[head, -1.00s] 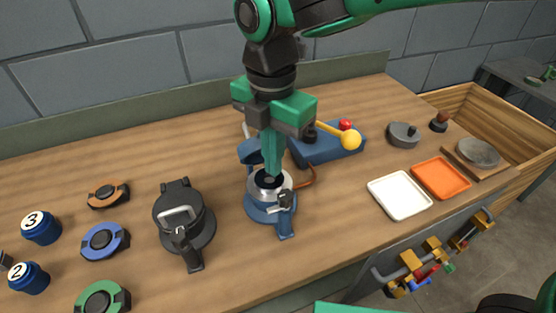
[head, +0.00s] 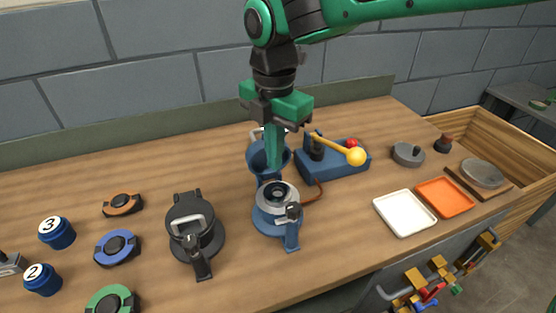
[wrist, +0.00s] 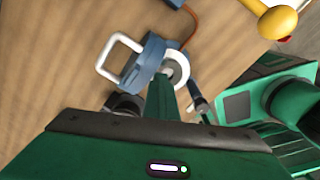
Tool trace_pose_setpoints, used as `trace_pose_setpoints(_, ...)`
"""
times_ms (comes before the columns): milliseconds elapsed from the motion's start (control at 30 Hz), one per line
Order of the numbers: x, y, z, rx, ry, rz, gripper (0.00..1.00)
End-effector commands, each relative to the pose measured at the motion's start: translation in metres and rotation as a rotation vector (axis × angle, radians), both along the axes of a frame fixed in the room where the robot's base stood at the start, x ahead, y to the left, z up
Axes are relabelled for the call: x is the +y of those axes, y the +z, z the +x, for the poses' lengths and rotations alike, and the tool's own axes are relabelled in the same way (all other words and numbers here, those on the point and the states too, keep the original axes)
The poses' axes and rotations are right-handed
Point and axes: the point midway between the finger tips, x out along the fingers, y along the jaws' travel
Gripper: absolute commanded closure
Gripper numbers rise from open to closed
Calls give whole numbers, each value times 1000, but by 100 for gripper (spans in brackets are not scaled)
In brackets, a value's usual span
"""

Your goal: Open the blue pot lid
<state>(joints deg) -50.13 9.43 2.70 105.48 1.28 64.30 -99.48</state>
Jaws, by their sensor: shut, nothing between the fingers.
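The blue pot (head: 283,226) stands on the counter with its silver ring and dark centre exposed. Its blue lid (head: 254,157) is swung up at the back on its hinge, hollow side toward the front. The lid's pale handle shows behind it, and in the wrist view the white handle (wrist: 112,52) and blue lid (wrist: 143,66) lie beyond my fingers. My gripper (head: 273,165) is shut and empty, pointing down in front of the raised lid and above the pot's back edge. It hides part of the lid; I cannot tell whether it touches it.
A black pot (head: 196,240) with its lid closed stands to the left. A blue box with a yellow-knobbed lever (head: 355,156) stands close behind to the right. White (head: 404,213) and orange (head: 444,197) trays lie right. Counter is clear in front of the box.

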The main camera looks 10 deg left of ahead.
Motion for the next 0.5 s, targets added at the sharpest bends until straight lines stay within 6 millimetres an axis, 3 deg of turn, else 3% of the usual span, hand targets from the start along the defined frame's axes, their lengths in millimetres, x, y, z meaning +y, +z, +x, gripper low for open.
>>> trace_pose_setpoints(33,3,-12,-2,15,13,-14,100)
trace_pose_setpoints(200,4,-13,3,22,18,-12,100)
trace_pose_setpoints(500,-4,11,-9,19,14,-14,100)
